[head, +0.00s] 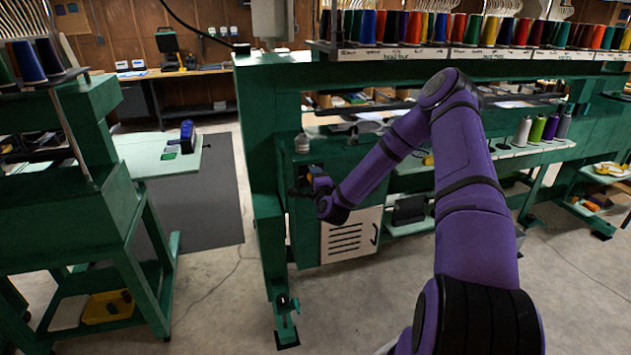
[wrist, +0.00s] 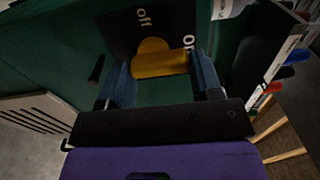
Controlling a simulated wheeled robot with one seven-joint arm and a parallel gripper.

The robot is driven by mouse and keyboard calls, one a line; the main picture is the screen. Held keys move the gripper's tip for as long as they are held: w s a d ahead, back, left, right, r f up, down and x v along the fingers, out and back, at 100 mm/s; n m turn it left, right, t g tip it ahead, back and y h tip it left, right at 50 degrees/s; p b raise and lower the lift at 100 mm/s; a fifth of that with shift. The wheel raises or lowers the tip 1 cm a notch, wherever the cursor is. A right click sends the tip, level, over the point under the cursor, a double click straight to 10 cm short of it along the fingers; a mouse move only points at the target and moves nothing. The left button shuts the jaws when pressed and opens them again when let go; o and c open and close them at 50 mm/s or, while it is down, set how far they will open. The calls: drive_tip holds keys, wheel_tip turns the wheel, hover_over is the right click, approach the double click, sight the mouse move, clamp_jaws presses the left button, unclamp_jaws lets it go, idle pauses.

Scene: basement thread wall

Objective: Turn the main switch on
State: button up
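The main switch (wrist: 160,62) is a yellow knob with a round hub on a black plate, seen in the wrist view. The plate reads "off" above the hub and "on" at its right. The knob's bar lies between the two blue fingers of my gripper (wrist: 162,72). The fingers stand wide apart, one at each end of the bar; I cannot tell whether they touch it. In the head view my gripper (head: 311,181) is at the green machine's front panel, and the fingers and wrist hide most of the switch.
A pale slotted vent panel (head: 350,235) is just below and right of my gripper. A green machine leg (head: 270,230) stands close at left. Thread cones (head: 540,129) stand on a shelf at right.

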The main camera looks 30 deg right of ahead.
drive_tip(key=o, duration=0.4)
drive_tip(key=shift+o, duration=0.2)
drive_tip(key=v, duration=1.1)
drive_tip(key=shift+w, duration=0.1)
